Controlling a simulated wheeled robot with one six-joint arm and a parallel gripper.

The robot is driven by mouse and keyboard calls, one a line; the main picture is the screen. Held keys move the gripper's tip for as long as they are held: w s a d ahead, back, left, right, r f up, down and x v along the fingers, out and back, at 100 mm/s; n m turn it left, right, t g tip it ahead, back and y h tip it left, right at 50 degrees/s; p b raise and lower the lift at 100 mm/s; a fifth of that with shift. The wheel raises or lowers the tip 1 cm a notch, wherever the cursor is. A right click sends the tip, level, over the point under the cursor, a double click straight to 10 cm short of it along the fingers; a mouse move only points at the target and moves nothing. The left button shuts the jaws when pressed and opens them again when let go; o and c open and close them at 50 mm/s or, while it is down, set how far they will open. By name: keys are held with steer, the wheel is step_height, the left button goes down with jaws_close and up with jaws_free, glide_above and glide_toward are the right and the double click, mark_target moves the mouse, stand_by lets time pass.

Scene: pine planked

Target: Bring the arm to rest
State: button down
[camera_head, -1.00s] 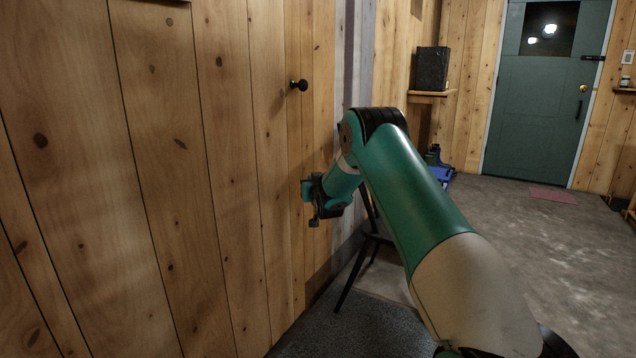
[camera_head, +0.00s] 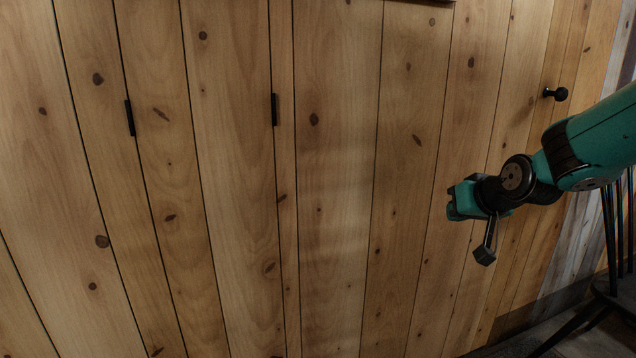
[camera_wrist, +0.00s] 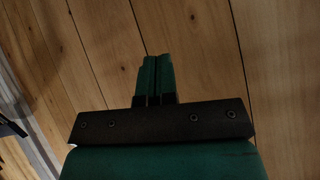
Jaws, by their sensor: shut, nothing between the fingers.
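My gripper (camera_head: 462,200) is at the right of the head view, at the end of my green arm, in front of the pine plank wall. In the wrist view my gripper (camera_wrist: 154,60) shows its two green fingers side by side, closed with nothing between them. Pine planks fill the space beyond the fingertips. I cannot tell how far the fingertips are from the wood.
The plank wall (camera_head: 335,180) fills most of the head view, with a round black knob (camera_head: 556,94) and two black hinges, one of them at left (camera_head: 129,118). A dark chair (camera_head: 608,290) stands at the lower right, close to my arm.

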steer(key=s+a+r+n+g+y, duration=0.1)
steer(key=s+a+n+g, duration=0.15)
steer(key=s+a, duration=0.5)
steer(key=s+a+n+g+y, duration=0.1)
steer(key=s+a+g, duration=0.25)
steer(key=s, duration=0.65)
steer(key=s+a+n+g, duration=0.2)
steer(key=s+n+g, duration=0.2)
steer(key=s, duration=1.3)
step_height(320, 180, up, 28)
steer(key=p, duration=2.8)
steer(key=shift+f, duration=0.2)
steer(key=shift+m, duration=0.25)
